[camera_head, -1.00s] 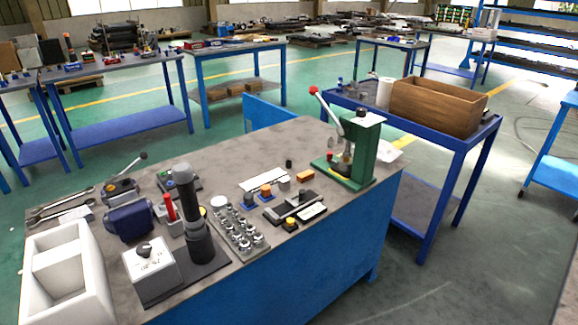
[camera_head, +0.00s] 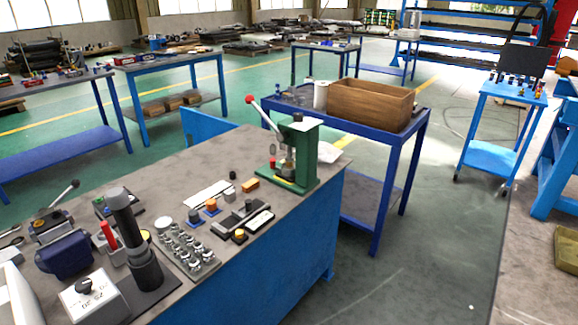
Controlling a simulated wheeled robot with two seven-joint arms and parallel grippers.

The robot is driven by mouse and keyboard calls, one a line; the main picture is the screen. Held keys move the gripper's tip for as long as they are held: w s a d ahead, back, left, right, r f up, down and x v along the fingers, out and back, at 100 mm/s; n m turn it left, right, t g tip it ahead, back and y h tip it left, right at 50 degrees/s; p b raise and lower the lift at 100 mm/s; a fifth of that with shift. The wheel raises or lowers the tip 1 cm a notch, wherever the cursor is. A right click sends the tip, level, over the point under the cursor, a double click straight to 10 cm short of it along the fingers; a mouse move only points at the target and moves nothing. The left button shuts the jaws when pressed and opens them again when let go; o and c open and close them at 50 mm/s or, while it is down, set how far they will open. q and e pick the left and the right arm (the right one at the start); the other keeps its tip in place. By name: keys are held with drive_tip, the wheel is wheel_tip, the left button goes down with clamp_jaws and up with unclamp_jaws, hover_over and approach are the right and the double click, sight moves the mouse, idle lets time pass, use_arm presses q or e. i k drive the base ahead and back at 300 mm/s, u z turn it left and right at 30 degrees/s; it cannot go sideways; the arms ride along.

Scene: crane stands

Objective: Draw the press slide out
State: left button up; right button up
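A green bench press (camera_head: 303,158) stands at the far right end of the workbench (camera_head: 165,188). It has a white top plate and a grey lever that ends in a red knob (camera_head: 250,100), raised up and to the left. Its green base (camera_head: 291,183) lies flat on the bench, with small parts under the ram. The slide cannot be made out clearly at this distance. Neither of my grippers is in view.
A black column (camera_head: 133,235), a blue vise (camera_head: 62,250) and a tray of metal parts (camera_head: 186,247) crowd the near bench. A blue trolley (camera_head: 378,160) with a wooden box (camera_head: 370,105) stands behind the press. Open floor (camera_head: 420,260) lies to the right.

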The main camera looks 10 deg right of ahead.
sight(288, 175)
drive_tip(key=z, duration=1.5)
drive_tip(key=i, duration=4.45)
drive_tip(key=u, duration=5.15)
drive_tip(key=i, duration=0.95)
drive_tip(key=z, duration=0.1)
